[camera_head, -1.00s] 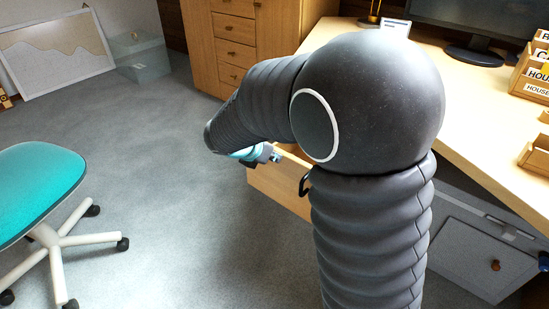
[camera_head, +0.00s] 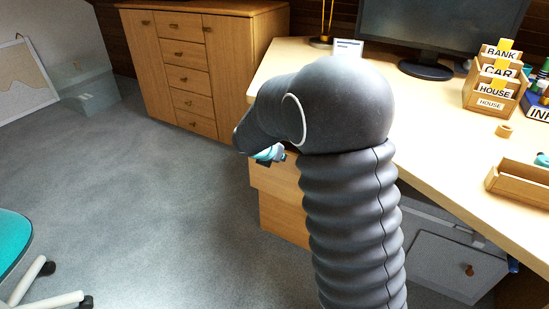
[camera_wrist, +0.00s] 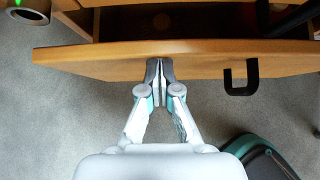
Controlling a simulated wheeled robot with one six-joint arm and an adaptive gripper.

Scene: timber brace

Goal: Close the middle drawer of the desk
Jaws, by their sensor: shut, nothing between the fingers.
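The wooden desk (camera_head: 440,150) stands at the right, with its drawer fronts (camera_head: 283,215) below the near left corner, partly hidden by my arm. In the wrist view a wooden drawer front (camera_wrist: 100,62) spans the picture, with a black hook-shaped handle (camera_wrist: 241,78) right of centre. A dark gap shows behind this front, so it stands out from the desk. My gripper (camera_wrist: 160,70) is shut and empty, its fingertips at the front's outer face, left of the handle; they appear to touch it. In the head view my gripper (camera_head: 270,154) is mostly hidden by my arm.
A teal chair (camera_head: 14,240) with pale legs stands at the left edge. A wooden cabinet (camera_head: 185,70) stands behind. Open grey carpet (camera_head: 150,210) lies between them. A monitor (camera_head: 440,25), a letter holder (camera_head: 492,95) and a wooden tray (camera_head: 520,183) are on the desk.

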